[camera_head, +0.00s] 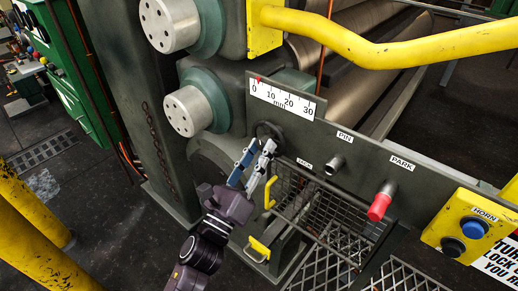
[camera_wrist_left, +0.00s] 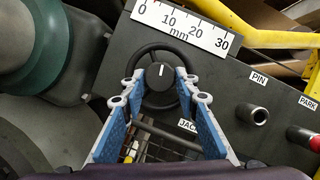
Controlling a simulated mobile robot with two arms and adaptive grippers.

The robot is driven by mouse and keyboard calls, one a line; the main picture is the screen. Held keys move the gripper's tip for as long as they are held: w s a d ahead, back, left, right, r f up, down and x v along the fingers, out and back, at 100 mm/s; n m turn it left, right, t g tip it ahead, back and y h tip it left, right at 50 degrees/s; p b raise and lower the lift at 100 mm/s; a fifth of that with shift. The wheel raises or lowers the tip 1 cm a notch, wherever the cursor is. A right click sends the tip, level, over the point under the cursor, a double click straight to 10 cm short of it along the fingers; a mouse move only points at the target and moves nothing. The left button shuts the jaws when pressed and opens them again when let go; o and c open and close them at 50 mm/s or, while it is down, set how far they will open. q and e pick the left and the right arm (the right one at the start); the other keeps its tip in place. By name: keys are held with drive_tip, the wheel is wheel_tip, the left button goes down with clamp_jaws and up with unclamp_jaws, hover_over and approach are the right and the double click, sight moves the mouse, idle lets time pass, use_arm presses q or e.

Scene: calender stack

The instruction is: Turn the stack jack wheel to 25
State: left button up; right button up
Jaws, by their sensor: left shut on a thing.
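The black stack jack wheel (camera_head: 268,131) is mounted on the dark panel, just under the white mm scale (camera_head: 285,99). In the left wrist view the wheel (camera_wrist_left: 145,55) shows its rim and a round hub with a white mark pointing up. The scale runs from 0 to 30, and a small red pointer (camera_head: 257,79) stands a little right of 0. My left gripper (camera_head: 259,146) reaches up from below. In the left wrist view its blue-padded fingers (camera_wrist_left: 160,82) lie on either side of the hub, shut on the wheel. My right gripper is not in view.
The PIN knob (camera_head: 335,164) and red-tipped PARK handle (camera_head: 381,201) stick out to the right. A yellow HORN box (camera_head: 468,228) is at far right. A wire mesh guard (camera_head: 335,215) with a yellow handle sits below. A yellow rail (camera_head: 390,50) crosses above.

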use_arm(q)
drive_tip(key=shift+s+d+n+y+p, duration=0.1)
drive_tip(key=shift+n+y+p, duration=0.85)
drive_tip(key=shift+n, duration=1.25)
drive_tip(key=shift+y, duration=0.25)
drive_tip(key=o, duration=1.1)
drive_tip(key=shift+o, duration=0.2)
drive_tip(key=v, duration=1.2)
